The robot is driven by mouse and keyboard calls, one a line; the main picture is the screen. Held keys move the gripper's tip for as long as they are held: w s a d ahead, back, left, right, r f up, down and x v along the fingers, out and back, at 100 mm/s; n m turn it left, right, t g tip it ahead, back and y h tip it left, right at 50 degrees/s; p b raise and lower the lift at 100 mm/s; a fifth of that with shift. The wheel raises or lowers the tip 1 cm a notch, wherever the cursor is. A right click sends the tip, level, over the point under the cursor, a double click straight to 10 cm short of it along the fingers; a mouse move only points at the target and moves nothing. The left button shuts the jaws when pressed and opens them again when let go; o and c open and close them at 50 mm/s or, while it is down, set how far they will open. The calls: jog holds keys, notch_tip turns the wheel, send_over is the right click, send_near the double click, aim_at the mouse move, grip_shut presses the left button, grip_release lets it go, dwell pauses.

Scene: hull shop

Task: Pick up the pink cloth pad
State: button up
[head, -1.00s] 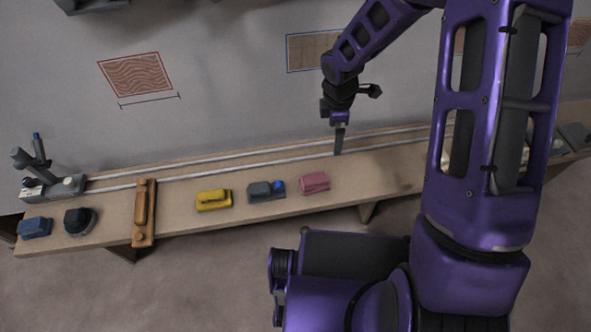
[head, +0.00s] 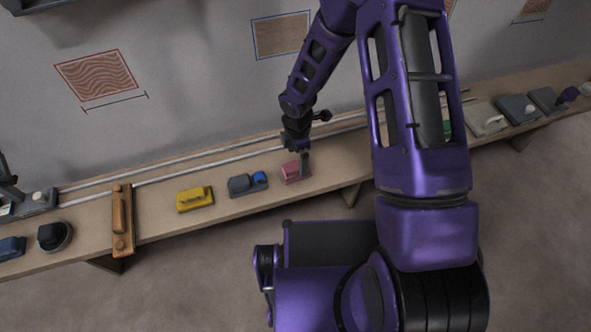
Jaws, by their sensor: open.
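The pink cloth pad (head: 289,172) lies on the wooden bench, to the right of a grey block with a blue knob. My gripper (head: 304,168) is over the bench at the pad's right end, pointing down. A dark finger overlaps the pad's right side in this view. The gripper is open, and the pad rests on the bench. I cannot tell whether a finger touches the pad, and the far finger is hard to make out.
A grey block with a blue knob (head: 247,184) sits close left of the pad, then a yellow block (head: 195,198) and a wooden tool (head: 122,219). Rails (head: 165,176) run along the bench's back. The bench (head: 338,160) is clear just right of the gripper.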

aim_at(296, 165)
jog(key=f, duration=0.3)
jog(key=f+b, duration=0.1)
jog(key=f, duration=0.1)
jog(key=shift+a, duration=0.25)
jog(key=shift+s, duration=0.1)
jog(key=shift+c, duration=0.3)
jog(key=c, duration=1.3)
notch_tip(296, 165, up, 10)
jog(key=shift+p, duration=1)
